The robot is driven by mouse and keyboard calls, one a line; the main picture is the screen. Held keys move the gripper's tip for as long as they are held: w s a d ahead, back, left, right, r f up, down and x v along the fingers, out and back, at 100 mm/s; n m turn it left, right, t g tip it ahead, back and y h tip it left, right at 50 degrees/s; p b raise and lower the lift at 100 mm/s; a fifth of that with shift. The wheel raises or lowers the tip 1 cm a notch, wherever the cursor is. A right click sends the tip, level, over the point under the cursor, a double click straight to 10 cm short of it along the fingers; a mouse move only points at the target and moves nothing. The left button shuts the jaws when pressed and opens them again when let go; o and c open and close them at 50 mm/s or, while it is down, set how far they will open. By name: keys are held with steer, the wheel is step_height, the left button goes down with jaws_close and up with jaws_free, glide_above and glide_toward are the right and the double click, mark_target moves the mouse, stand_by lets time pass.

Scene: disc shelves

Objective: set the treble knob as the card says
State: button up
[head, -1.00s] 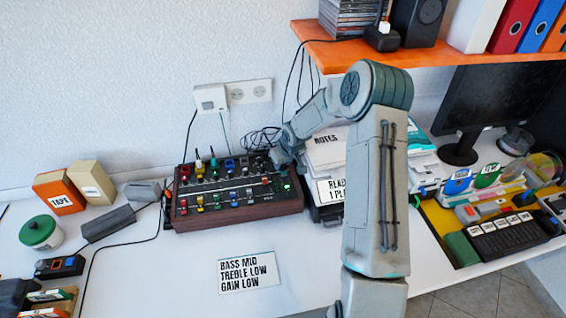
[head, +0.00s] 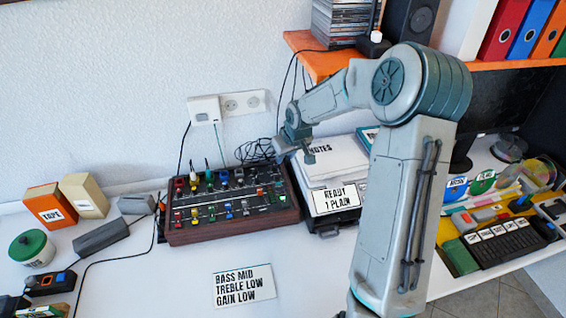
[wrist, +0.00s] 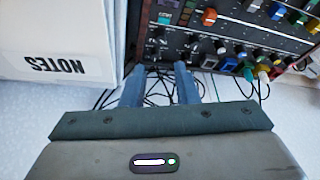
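The wooden-sided mixer (head: 235,222) sits on the white desk with rows of coloured knobs; I cannot read which is the treble knob. My gripper (head: 302,158) is raised near the mixer's back right corner, beside the notes stack. In the wrist view my gripper (wrist: 160,76) has its two fingers apart with nothing between them. The mixer (wrist: 225,22) shows beyond them, with black, orange, blue and green knobs.
A notes binder and paper tray (head: 333,198) stand close to the mixer's right. An orange shelf (head: 318,63) overhangs behind my arm. Loose cables (head: 257,150) lie behind the mixer. The desk around the card is clear.

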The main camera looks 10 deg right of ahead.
steer(key=shift+s+r, duration=0.15)
steer(key=shift+r, duration=0.3)
